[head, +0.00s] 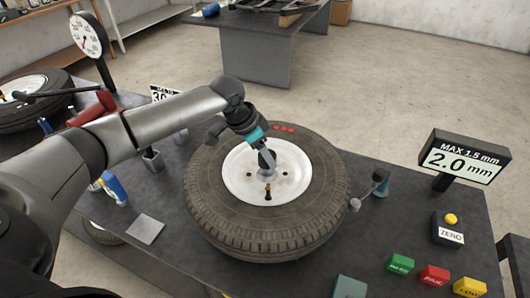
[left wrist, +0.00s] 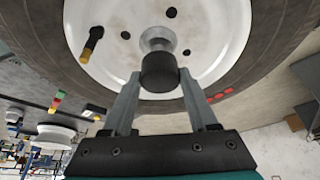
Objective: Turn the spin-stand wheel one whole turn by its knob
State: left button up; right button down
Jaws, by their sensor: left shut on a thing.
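The wheel (head: 215,205) lies flat on the dark bench, a black tyre around a white rim (head: 240,180). Three red marks show on the tyre's far side. A dark round knob (left wrist: 160,72) stands over the silver hub at the rim's middle. My left gripper (left wrist: 160,78) is shut on this knob, one finger on each side. In the head view the left gripper (head: 266,160) reaches down over the hub and mostly hides the knob. A black and yellow stem (head: 268,191) stands on the rim's near side and also shows in the left wrist view (left wrist: 92,42). My right gripper is not in view.
A sign reading 2.0 mm (head: 464,158) stands at the right. A ZERO button box (head: 448,230) and green (head: 400,263), red (head: 433,275) and yellow (head: 469,287) blocks lie nearby. A small grey-armed teal stand (head: 381,187) is close to the tyre. A dial (head: 88,35) stands at left.

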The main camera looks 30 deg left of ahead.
pick_arm(q)
grip_shut()
jog(key=shift+d, duration=0.1)
dwell(0.4)
